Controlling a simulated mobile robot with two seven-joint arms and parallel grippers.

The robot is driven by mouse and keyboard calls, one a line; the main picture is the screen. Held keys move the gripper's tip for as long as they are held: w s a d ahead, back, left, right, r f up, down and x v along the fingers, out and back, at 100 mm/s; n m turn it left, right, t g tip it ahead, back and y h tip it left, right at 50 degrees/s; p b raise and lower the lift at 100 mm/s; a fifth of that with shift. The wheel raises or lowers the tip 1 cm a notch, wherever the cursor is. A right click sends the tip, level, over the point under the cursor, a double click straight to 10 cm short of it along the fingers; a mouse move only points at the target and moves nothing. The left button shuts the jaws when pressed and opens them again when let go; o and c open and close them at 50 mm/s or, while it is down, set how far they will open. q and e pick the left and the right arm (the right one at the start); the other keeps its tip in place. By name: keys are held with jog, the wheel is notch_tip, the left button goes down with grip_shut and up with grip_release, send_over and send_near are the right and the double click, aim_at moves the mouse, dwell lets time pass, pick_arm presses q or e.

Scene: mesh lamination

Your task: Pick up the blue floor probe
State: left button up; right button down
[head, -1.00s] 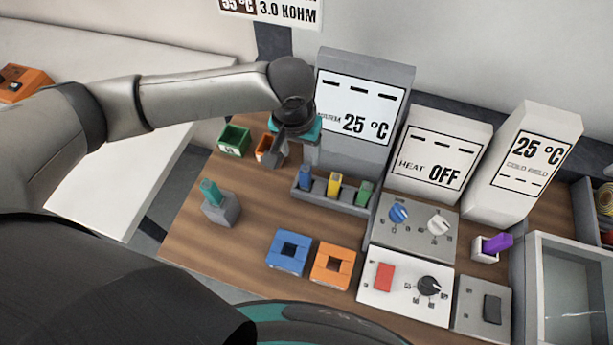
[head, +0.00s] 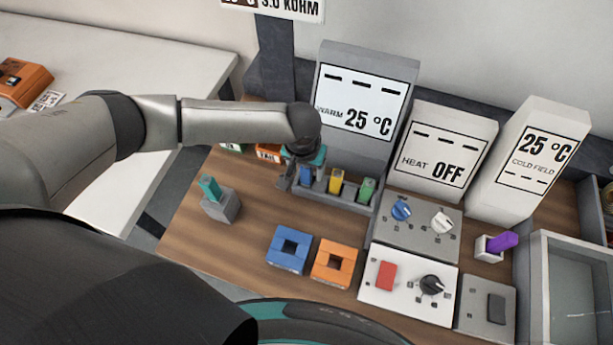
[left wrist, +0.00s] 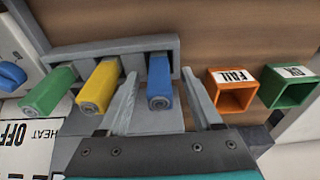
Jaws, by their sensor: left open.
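The blue floor probe (head: 307,178) stands in the left slot of a grey rack, beside a yellow probe (head: 336,182) and a green probe (head: 366,190). My left gripper (head: 290,184) is at the rack's left end, pointing down, with its fingers partly hidden by one another. In the left wrist view the open jaws (left wrist: 161,76) have the blue probe (left wrist: 159,85) between them, with gaps on both sides. The yellow probe (left wrist: 100,88) and green probe (left wrist: 50,92) lie outside the fingers. My right gripper is not in view.
An orange FAIL bin (left wrist: 234,92) and a green bin (left wrist: 290,88) stand close beside the rack. A teal probe in a grey holder (head: 221,207) is at left. Blue (head: 287,251) and orange (head: 336,262) square frames lie in front. Display boxes stand behind.

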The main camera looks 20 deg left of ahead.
pick_arm(q)
grip_shut()
dwell(0.5)
